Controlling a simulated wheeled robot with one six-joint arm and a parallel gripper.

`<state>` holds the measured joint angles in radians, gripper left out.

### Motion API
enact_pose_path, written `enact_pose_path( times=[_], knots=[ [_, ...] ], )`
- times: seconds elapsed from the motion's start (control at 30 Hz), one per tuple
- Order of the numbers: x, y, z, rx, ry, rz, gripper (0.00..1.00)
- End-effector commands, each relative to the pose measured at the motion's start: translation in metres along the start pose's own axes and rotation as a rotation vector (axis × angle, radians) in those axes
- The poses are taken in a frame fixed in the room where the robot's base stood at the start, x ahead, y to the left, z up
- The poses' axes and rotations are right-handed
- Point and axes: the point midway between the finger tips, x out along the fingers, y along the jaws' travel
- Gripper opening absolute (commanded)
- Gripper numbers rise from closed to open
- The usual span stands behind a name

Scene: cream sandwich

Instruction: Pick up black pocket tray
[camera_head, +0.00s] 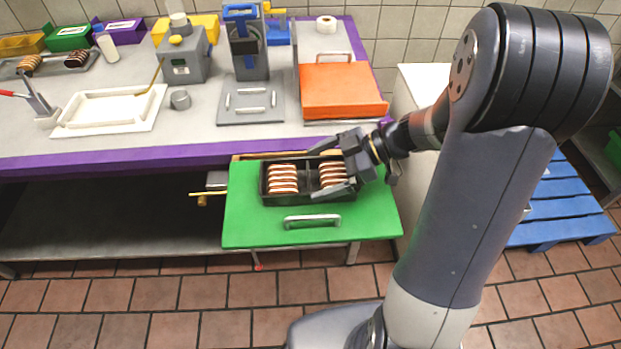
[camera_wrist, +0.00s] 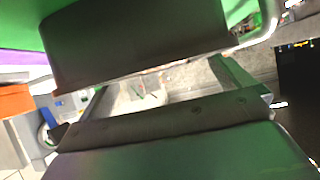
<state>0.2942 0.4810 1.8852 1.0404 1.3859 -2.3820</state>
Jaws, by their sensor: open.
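The black pocket tray (camera_head: 314,172) lies on the green board in the head view. It has two compartments, each with a row of brown-and-white cream sandwiches. My gripper (camera_head: 314,174) is open at the tray's right end, with one finger along its far side and the other along its near side. The gripper hides part of the tray's right end. I cannot tell whether the fingers touch the tray. In the wrist view, large dark shapes fill much of the picture, and I cannot tell tray from finger there.
The green board (camera_head: 245,225) has a metal handle at its front. Behind it is a grey table with purple edging (camera_head: 100,160), holding an orange board (camera_head: 340,92), a grey press (camera_head: 247,100) and a white tray (camera_head: 108,108). A blue pallet (camera_head: 560,205) lies on the floor at right.

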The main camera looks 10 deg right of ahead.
Motion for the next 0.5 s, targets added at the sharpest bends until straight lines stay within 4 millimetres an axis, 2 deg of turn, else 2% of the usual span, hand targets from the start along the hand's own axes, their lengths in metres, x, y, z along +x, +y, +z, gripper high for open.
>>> enact_pose_path(
  times=[0.1, 0.2, 0.5],
  knots=[
    [0.018, 0.000, -0.001, 0.001, 0.000, -0.004, 1.00],
    [0.028, 0.000, -0.001, 0.000, 0.000, -0.002, 1.00],
    [0.031, 0.001, 0.000, -0.001, 0.000, 0.001, 0.98]
  ],
)
